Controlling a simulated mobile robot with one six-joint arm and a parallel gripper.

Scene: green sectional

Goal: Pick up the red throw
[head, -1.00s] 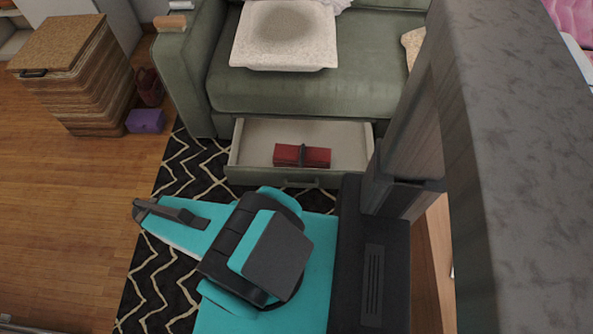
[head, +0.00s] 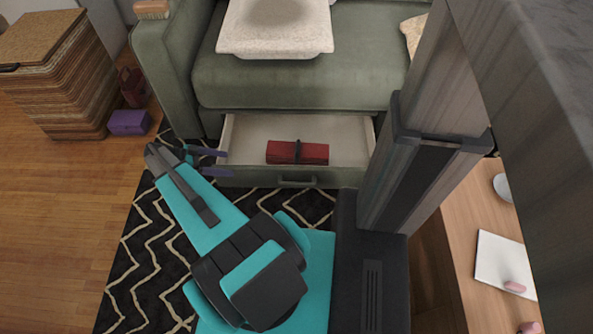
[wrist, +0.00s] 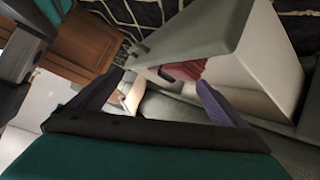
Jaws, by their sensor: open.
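The red throw (head: 297,152) is a folded red bundle with a dark band around its middle. It lies in the open drawer (head: 245,140) under the green sofa, near the middle. In the wrist view the throw (wrist: 186,70) shows only in part, behind the drawer's front wall (wrist: 195,35). My gripper (head: 217,162) is at the drawer's left front corner, to the left of the throw and apart from it. In the wrist view its two purple fingers (wrist: 152,92) are spread wide with nothing held between them.
The green sofa (head: 290,80) stands above the drawer, with a pale tray-like piece (head: 275,30) on its seat. A wooden table (head: 460,240) is at right. Patterned rug (head: 130,260) lies in front.

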